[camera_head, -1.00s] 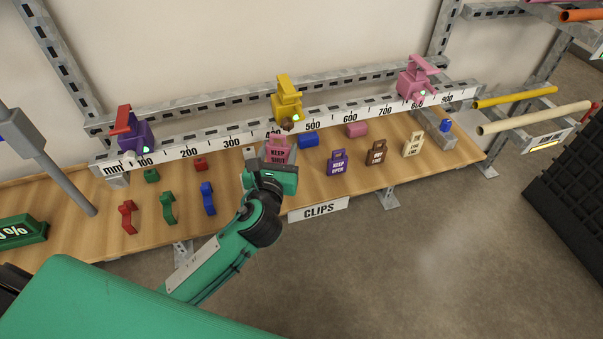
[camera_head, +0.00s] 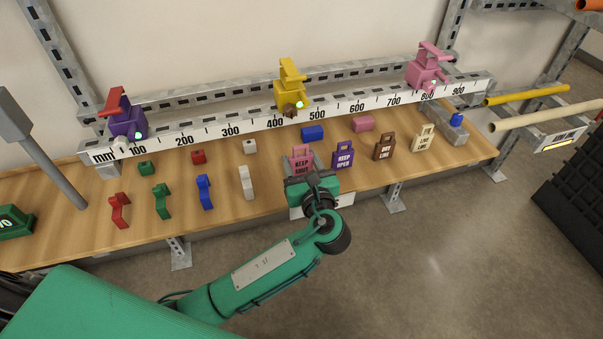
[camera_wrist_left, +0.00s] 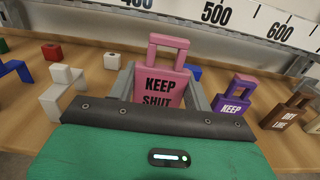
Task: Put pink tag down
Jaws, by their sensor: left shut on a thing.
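The pink tag (camera_head: 301,160), marked KEEP SHUT, is held upright in my left gripper (camera_head: 303,174) over the front part of the wooden shelf (camera_head: 270,186). In the left wrist view the pink tag (camera_wrist_left: 158,84) sits between the two grey fingers, with its loop handle up. Its lower end is hidden by the gripper body, so I cannot tell whether it touches the shelf. The purple KEEP OPEN tag (camera_head: 343,156) stands just to its right, followed by the brown tag (camera_head: 384,147) and the cream tag (camera_head: 422,138). My right gripper is not in view.
A ruler rail (camera_head: 235,132) with purple, yellow and pink clamps runs behind. A white clip (camera_head: 246,183) stands left of the pink tag, with blue, green and red clips further left. Small blocks, including a blue one (camera_head: 312,133), lie behind. Pipes stick out at right.

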